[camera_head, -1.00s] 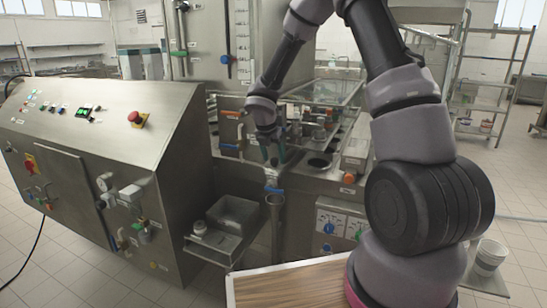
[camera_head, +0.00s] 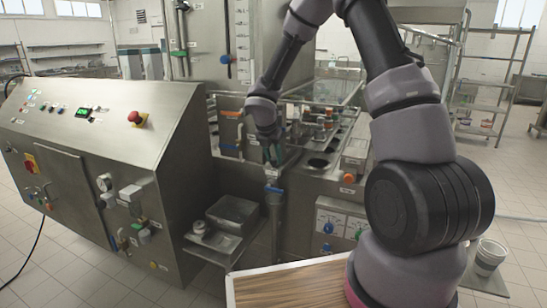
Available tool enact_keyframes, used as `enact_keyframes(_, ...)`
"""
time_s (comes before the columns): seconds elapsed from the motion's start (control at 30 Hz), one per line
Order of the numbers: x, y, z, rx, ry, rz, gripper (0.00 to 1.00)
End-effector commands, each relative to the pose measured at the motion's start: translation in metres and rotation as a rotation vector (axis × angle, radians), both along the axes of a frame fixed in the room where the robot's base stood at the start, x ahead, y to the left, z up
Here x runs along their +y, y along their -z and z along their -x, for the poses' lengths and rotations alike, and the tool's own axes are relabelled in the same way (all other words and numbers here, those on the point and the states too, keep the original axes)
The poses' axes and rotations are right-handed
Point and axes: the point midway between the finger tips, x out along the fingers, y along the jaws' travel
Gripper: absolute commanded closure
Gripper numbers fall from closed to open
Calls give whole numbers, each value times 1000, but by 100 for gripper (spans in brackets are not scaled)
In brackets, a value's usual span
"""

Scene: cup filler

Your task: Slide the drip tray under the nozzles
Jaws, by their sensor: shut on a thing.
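My gripper (camera_head: 273,156) is small and dark in the camera_head view, pointing down at the front left of the filler's deck. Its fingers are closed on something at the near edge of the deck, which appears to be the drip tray. The tray's outline is hard to make out among the metal parts and partly hidden by my gripper and wrist. The nozzle area (camera_head: 322,118), with small orange and metal parts, lies behind and to the right of my gripper. The individual nozzles are too small to tell apart.
Round openings (camera_head: 318,163) show in the deck right of my gripper. A blue-handled valve and pipe (camera_head: 274,200) stand just below it. The control cabinet (camera_head: 100,170) is at the left, with a metal bin (camera_head: 232,212) on a low shelf. A wood-topped table (camera_head: 290,285) is in front.

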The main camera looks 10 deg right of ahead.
Motion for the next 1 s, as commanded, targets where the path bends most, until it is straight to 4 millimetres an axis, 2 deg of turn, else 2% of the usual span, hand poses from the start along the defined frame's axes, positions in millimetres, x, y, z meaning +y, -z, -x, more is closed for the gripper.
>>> enact_keyframes(1.0,-4,-1,3,-1,0,1,100)
